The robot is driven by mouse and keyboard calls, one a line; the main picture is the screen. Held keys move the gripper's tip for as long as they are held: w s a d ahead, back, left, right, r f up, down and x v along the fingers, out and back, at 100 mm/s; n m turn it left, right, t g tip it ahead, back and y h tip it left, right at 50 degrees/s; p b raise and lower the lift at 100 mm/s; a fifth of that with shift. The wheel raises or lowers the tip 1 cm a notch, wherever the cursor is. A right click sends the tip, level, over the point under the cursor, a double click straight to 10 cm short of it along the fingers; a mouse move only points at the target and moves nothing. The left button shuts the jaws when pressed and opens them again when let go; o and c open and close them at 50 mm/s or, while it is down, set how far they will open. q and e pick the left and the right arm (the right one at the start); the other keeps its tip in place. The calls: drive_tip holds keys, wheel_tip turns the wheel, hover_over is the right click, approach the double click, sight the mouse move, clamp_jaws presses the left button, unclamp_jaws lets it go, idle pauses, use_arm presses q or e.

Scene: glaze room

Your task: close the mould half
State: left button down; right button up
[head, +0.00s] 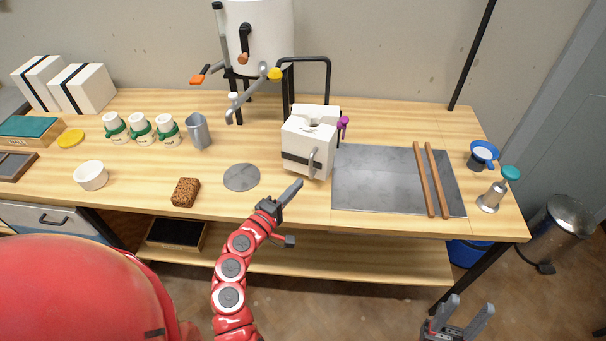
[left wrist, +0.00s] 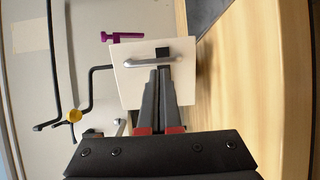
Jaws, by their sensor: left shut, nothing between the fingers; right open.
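In the left wrist view the white face (left wrist: 128,85) and the handle (left wrist: 150,62) are straight ahead. My left gripper (head: 293,192) is shut and empty, its tips close to the handle; I cannot tell whether they touch. A purple clamp (head: 343,126) is at the mould's right side. Whether the halves meet fully is unclear. My right gripper (head: 471,314) is open and empty, in front of the bench.
A grey slab (head: 385,182) with two wooden sticks (head: 431,180) lies right of the mould. A grey disc (head: 241,177) and a brown sponge (head: 186,192) lie to the left. A white tank (head: 262,35) with a tap arm (head: 247,98) stands behind.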

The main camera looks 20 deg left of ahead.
sight(311, 173)
use_arm(q)
drive_tip(key=shift+p+x, duration=0.4)
drive_tip(key=shift+x, duration=1.4)
drive_tip(key=shift+w+d, duration=0.1)
drive_tip(key=shift+w+d+y, duration=0.15)
drive_tip(key=shift+d+y, duration=0.05)
drive_tip(key=shift+y, duration=0.1)
drive_tip(key=w+d+n+y+p, duration=0.1)
drive_tip(key=w+d+n+y, duration=0.2)
drive_tip(key=y, duration=0.1)
drive_tip(key=shift+w+d+n+y, duration=0.1)
drive_tip(key=shift+w+n+y, duration=0.2)
drive_tip(key=shift+y, duration=0.2)
drive_tip(key=shift+d+r, duration=0.1)
drive_tip(key=shift+y, duration=0.3)
